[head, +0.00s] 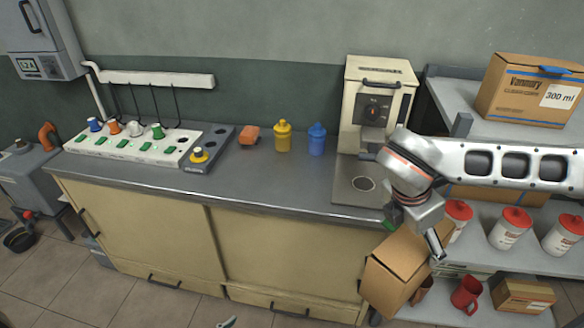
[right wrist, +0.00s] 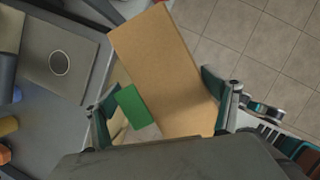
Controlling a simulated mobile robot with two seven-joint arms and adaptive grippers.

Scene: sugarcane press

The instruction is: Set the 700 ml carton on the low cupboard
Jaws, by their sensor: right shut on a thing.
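My right gripper (head: 420,226) is shut on a brown cardboard carton (head: 396,264), held tilted in front of the counter's right end. In the right wrist view the carton (right wrist: 165,65) lies between the two fingers of the gripper (right wrist: 164,112), with a green patch beside the left finger. No volume label shows on it, so I cannot read its size. A long beige cupboard (head: 270,248) with a grey top (head: 262,182) runs along the wall; I cannot tell if it is the low cupboard.
A shelf rack (head: 455,95) at right bears a 300 ml carton (head: 528,92), red-lidded tubs (head: 508,228), a red mug (head: 466,295) and a small carton (head: 523,295). On the counter stand a cream machine (head: 376,95), yellow (head: 283,137) and blue (head: 317,140) bottles and a switch panel (head: 130,145).

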